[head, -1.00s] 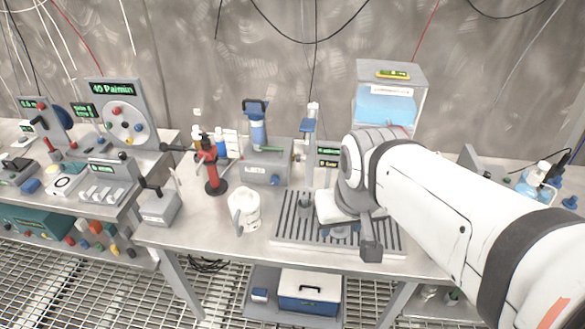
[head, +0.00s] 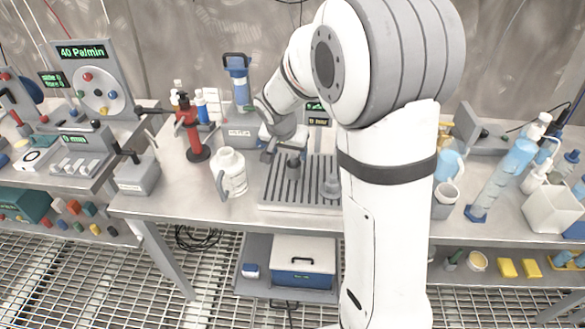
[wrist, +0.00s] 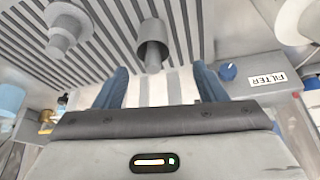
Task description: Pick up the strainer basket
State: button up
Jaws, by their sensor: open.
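A small grey cylindrical piece, which looks like the strainer basket (head: 293,166), stands on the slatted drain board (head: 268,195). In the wrist view the basket (wrist: 152,48) shows just beyond my fingers, with a narrower top and a darker lower end. A second grey piece, wider and stepped (wrist: 68,28), stands on the board too; I cannot tell for sure which one is the strainer. My gripper (head: 284,148) hangs above the board close to the first piece. In the wrist view my gripper (wrist: 160,80) has its two blue fingers apart, with nothing held between them.
A white jug (head: 230,173) stands left of the board. A grey filter unit (head: 243,132) with a blue canister is behind it, and a red stand (head: 192,135) is further left. Bottles and a white bin (head: 552,210) are at the right. Bare bench lies left of the jug.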

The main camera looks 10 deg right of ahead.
aim_at(294, 155)
jog(key=x, duration=0.7)
jog(key=shift+s+d+f+p, duration=0.1)
jog(key=shift+s+d+p, duration=0.05)
jog(key=shift+d+p, duration=0.25)
jog(key=c, duration=1.2)
jog(key=shift+o, duration=0.2)
jog(key=shift+r, duration=0.8)
notch_tip(294, 155, up, 2)
jog(key=shift+s+a+r, duration=0.1)
jog(key=s+a+b, duration=0.2)
jog(key=s+a, duration=0.2)
jog(key=s, duration=0.3)
jog(key=s+a+b, duration=0.3)
jog(key=s+a, duration=0.1)
jog(key=s, duration=0.4)
jog(key=shift+s+a, duration=0.25)
jog(key=shift+a, duration=0.1)
